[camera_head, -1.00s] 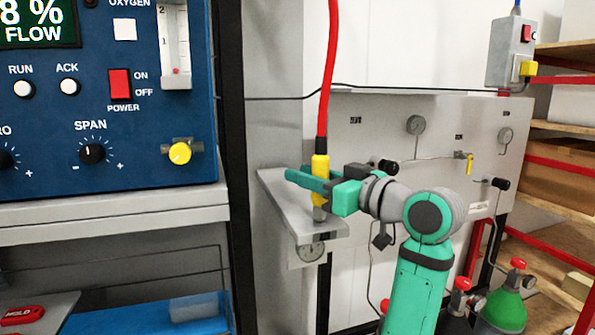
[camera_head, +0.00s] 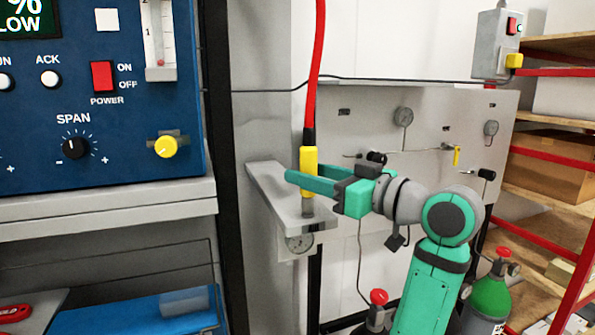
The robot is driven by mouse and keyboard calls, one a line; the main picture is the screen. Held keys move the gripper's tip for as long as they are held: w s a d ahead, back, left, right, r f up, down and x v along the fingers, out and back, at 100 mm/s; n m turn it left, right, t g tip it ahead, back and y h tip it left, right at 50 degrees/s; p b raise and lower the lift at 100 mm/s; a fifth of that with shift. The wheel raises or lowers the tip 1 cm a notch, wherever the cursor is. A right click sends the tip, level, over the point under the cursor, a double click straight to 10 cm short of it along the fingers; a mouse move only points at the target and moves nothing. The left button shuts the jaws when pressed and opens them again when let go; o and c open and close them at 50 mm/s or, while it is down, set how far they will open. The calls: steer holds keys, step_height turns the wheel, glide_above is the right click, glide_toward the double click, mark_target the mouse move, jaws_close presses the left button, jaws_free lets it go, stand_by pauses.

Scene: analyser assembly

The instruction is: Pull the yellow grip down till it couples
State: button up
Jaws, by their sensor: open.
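The yellow grip (camera_head: 308,162) hangs upright at the lower end of a red hose (camera_head: 315,75). It stands above a metal fitting (camera_head: 307,207) on a small grey shelf (camera_head: 272,195). The fingers of my gripper (camera_head: 310,184) are open and level with the lower part of the grip. One green finger passes in front of the grip and hides part of it. I cannot tell whether the fingers touch it, or whether grip and fitting are joined.
A blue analyser panel (camera_head: 100,120) stands at the left. A round gauge (camera_head: 299,243) sits under the shelf. A grey panel (camera_head: 425,125) with gauges and valves is behind my arm. A green cylinder (camera_head: 488,300) stands at lower right.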

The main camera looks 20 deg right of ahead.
steer(key=v, duration=0.6)
steer(key=shift+s, duration=0.15)
